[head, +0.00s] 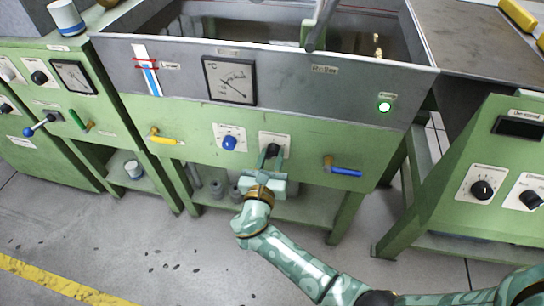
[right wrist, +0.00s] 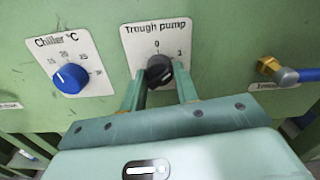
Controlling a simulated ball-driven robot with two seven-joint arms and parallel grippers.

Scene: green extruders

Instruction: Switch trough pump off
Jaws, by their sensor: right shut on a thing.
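The trough pump switch is a black knob (right wrist: 158,72) on a white plate (right wrist: 150,42) marked "Trough pump", with 0 at the top and 1 to the right. In the head view the plate (head: 275,138) sits on the green front panel below the trough, the knob partly hidden by my gripper. My right gripper (head: 269,160) reaches up to it from below. In the right wrist view its two fingers (right wrist: 160,84) are shut on the knob, one on each side. I cannot tell clearly which mark the knob points to. My left gripper is not in view.
A blue chiller knob (right wrist: 71,78) is left of the switch. A blue-handled valve (head: 345,172) is to the right and a yellow-handled valve (head: 162,138) to the left.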

